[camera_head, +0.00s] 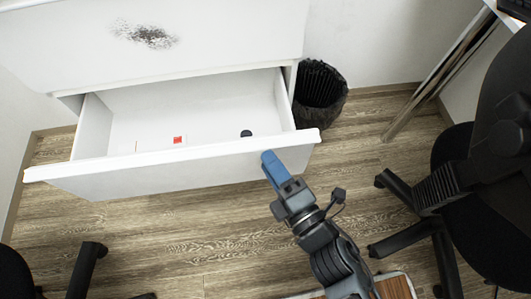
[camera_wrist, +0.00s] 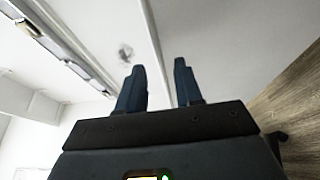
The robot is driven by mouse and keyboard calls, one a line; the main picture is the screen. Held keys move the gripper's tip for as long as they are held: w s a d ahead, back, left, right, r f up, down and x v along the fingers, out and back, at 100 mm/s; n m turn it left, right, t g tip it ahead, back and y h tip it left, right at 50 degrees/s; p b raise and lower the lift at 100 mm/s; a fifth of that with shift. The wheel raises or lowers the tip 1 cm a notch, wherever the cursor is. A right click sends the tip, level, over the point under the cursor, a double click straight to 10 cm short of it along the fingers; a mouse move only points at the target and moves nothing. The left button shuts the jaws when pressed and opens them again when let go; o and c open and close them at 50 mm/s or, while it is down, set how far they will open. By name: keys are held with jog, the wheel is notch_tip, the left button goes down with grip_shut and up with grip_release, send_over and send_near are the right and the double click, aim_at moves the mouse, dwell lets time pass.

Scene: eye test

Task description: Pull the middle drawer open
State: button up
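A white drawer (camera_head: 165,164) stands well out from its cabinet in the head view, below a closed white front (camera_head: 215,40) with a dark smudge. Whether it is the middle one cannot be told, as the rest of the cabinet is cut off or hidden. My gripper (camera_head: 268,157) is in front of the drawer's right end, its blue fingers close to the top edge. In the wrist view my gripper (camera_wrist: 159,62) has its two fingers apart, with the drawer's pale edge (camera_wrist: 151,35) showing in the gap. Contact cannot be told.
A small red-and-white item (camera_head: 178,140) and a dark item (camera_head: 246,133) lie in the drawer. A black bin (camera_head: 320,85) stands right of the cabinet. An office chair (camera_head: 480,190) is at the right, and part of another (camera_head: 85,268) at lower left.

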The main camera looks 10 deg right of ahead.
jog(key=shift+v, duration=2.3)
jog(key=s+d+r+m+g+h, duration=0.1)
jog(key=s+d+r+m+h, duration=0.2)
jog(key=s+d+r+m, duration=0.6)
jog(key=s+d+r+m+g+h, duration=0.1)
jog(key=s+d+r+m+h, duration=0.3)
jog(key=s+m, duration=0.8)
notch_tip(320, 180, up, 17)
jog(key=w+m+p, duration=0.1)
jog(key=p, duration=1.6)
jog(key=shift+w+d+y, duration=0.2)
jog(key=shift+d+y, duration=0.1)
jog(key=shift+d, duration=0.2)
